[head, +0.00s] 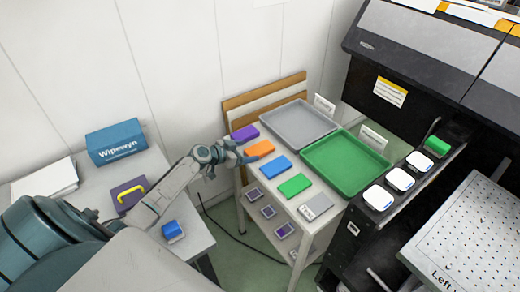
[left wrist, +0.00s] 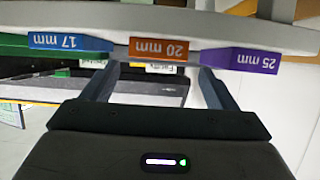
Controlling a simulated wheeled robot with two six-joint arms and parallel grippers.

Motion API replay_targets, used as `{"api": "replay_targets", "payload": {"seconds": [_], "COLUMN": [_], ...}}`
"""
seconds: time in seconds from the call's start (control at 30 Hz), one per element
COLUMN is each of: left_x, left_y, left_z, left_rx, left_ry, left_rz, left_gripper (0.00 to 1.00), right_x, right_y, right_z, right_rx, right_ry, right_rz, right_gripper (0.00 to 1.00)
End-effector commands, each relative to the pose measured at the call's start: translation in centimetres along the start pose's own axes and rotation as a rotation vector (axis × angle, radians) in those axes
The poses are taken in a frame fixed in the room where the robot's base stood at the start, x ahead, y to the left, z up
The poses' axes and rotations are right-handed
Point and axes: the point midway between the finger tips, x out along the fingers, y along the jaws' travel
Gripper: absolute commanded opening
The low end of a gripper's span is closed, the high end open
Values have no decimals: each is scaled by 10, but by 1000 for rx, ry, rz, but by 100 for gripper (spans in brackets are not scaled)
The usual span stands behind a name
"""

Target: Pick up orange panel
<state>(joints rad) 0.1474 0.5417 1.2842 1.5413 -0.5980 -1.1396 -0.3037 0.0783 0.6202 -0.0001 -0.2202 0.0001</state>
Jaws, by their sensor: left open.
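The orange panel (head: 259,149) lies flat on the white cart, between the purple panel (head: 244,133) and the blue panel (head: 273,167). In the left wrist view, which is upside down, the orange panel (left wrist: 144,48) shows its edge labelled "20 mm". It lies beyond and roughly between my finger tips there. The purple panel (left wrist: 240,60) reads "25 mm" and the blue panel (left wrist: 68,41) reads "17 mm". My left gripper (head: 242,154) is open and empty at the cart's left edge, just left of the orange panel. My right gripper is not in view.
A green panel (head: 294,185) and a grey panel (head: 315,207) lie further along the cart's front row. Behind them are a grey tray (head: 299,123) and a green tray (head: 350,162). A side table at left holds a blue Wipewyn box (head: 116,142).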

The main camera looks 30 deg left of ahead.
Motion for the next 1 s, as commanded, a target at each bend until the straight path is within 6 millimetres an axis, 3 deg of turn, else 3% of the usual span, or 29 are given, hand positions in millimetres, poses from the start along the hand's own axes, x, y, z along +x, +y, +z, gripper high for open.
{"api": "replay_targets", "payload": {"seconds": [0.3, 0.5, 0.8, 1.0], "left_x": [30, 49, 52, 52], "left_y": [4, 3, 3, 3], "left_z": [-5, -1, 0, 0], "left_rx": [-5, -4, -1, -1], "left_ry": [2, 1, 0, 0], "left_rz": [0, -1, 0, 0], "left_gripper": [80, 80, 80, 43], "right_x": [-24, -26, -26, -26], "right_y": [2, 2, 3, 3], "right_z": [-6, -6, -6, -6], "right_rx": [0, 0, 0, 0], "right_ry": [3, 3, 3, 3], "right_rz": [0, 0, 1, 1], "right_gripper": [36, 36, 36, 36]}}
